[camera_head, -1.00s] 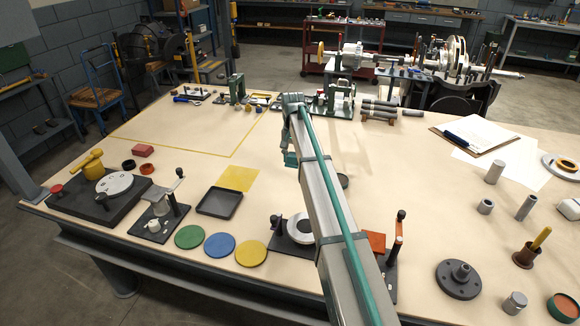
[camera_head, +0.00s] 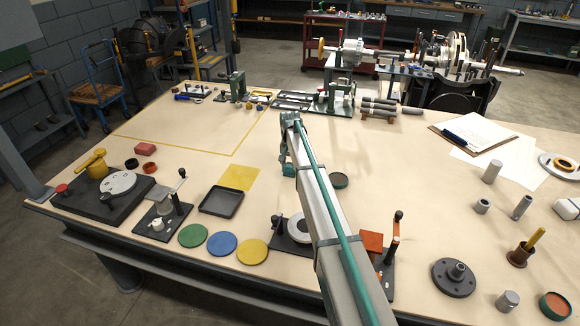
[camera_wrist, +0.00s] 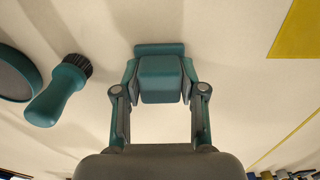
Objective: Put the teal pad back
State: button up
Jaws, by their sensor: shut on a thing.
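My gripper (camera_head: 287,157) is over the middle of the bench, left of my arm. In the wrist view, my gripper (camera_wrist: 161,92) is shut on the teal pad (camera_wrist: 161,70), with a finger on each side of its block-like grip. A wider teal and dark edge shows beyond the grip. In the head view the teal pad (camera_head: 289,170) shows small at my gripper's lower end. I cannot tell whether it touches the bench top. A yellow square (camera_head: 239,177) lies flat on the bench to the left of the pad; its corner shows in the wrist view (camera_wrist: 298,32).
A teal-handled brush (camera_wrist: 62,90) and a round dark dish (camera_wrist: 14,76) lie left of my gripper in the wrist view. In the head view the dish (camera_head: 339,180) is right of my arm. A black tray (camera_head: 221,201) and coloured discs (camera_head: 222,243) are front left.

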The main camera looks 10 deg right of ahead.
aim_at(290, 165)
jog(key=shift+f, duration=0.2)
jog(key=o, duration=1.2)
jog(key=shift+r, duration=0.1)
notch_tip(290, 165, up, 12)
jog(key=b, duration=0.3)
jog(key=shift+r, duration=0.15)
